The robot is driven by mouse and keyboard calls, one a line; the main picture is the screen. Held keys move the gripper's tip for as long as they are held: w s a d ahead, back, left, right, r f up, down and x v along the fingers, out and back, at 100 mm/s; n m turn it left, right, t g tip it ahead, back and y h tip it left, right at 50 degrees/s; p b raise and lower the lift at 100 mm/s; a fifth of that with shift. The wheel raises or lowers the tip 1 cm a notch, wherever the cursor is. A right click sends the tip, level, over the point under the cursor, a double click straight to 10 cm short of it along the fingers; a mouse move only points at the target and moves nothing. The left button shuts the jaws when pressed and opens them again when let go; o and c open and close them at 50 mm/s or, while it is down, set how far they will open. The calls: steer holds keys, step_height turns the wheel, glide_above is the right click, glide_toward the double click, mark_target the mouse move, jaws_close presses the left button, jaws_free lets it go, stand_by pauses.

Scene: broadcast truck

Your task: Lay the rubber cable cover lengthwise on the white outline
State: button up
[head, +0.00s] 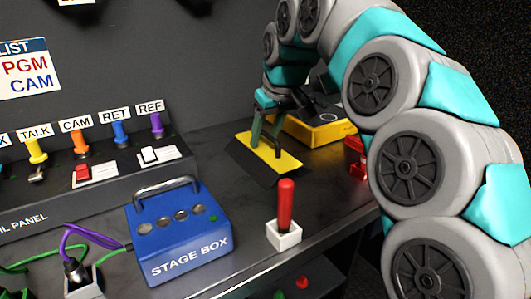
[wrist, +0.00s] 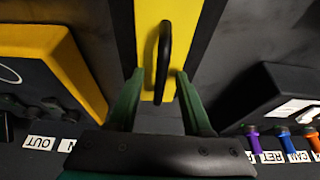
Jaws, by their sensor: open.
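The rubber cable cover (head: 283,164) is a yellow strip with black sloping sides and a black handle. It lies on the dark counter, below my gripper. In the wrist view the yellow strip (wrist: 207,22) runs up the picture, with the upright handle (wrist: 163,60) near its middle. My gripper (head: 266,148) is open, pointing at the cover. In the wrist view its green fingers (wrist: 158,78) stand to the left and right of the handle's near end, with gaps on both sides. I cannot make out the white outline in either view.
A blue stage box (head: 178,238) and a red stick in a white base (head: 285,215) stand nearer on the counter. A yellow and black device (head: 318,130) sits just behind the cover. A panel with coloured plugs (head: 82,143) lines the left wall.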

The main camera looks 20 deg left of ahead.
steer(key=shift+f, duration=0.25)
stand_by(0.5)
jaws_close()
stand_by(1.3)
